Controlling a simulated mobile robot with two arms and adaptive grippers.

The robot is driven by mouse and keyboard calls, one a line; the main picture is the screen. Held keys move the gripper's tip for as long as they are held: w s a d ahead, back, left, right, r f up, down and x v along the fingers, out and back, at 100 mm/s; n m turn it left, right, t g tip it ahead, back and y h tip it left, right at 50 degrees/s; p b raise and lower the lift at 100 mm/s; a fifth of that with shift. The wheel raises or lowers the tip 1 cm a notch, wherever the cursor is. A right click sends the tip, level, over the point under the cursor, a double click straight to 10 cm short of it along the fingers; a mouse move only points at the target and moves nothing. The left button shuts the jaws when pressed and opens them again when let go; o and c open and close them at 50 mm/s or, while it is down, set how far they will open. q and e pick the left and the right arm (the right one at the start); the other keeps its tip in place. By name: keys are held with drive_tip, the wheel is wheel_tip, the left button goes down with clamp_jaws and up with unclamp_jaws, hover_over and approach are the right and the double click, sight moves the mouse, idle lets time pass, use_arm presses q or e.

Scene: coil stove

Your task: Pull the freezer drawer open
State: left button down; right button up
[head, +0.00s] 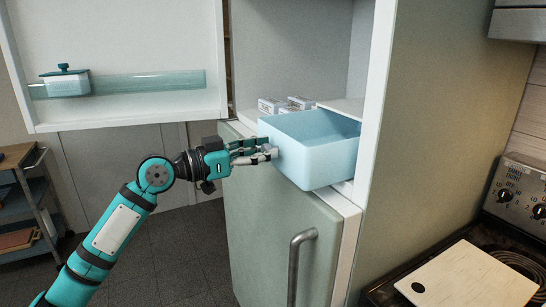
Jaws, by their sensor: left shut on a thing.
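The freezer drawer (318,158) is a light blue bin that sticks out of the upper freezer compartment (292,52), pulled partly out past its front edge. My left gripper (270,154) is at the left end of the drawer's front, with its fingers shut at the drawer. The exact part it grips is hidden by the fingers. The freezer door (120,112) stands swung open to the left, with a clear shelf on its inside. The right gripper is not in view.
Small white boxes (284,104) sit behind the drawer in the compartment. The lower fridge door (270,220), with a vertical handle (294,262), is closed. A stove (510,200) with a cutting board (468,279) is at the right. A cart (28,205) stands at the left.

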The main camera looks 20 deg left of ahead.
use_arm(q)
drive_tip(key=shift+s+a, duration=0.25)
drive_tip(key=shift+s, duration=0.05)
drive_tip(key=c, duration=1)
unclamp_jaws()
drive_tip(key=shift+o, duration=0.2)
drive_tip(key=v, duration=1.2)
drive_tip(key=shift+w, duration=0.1)
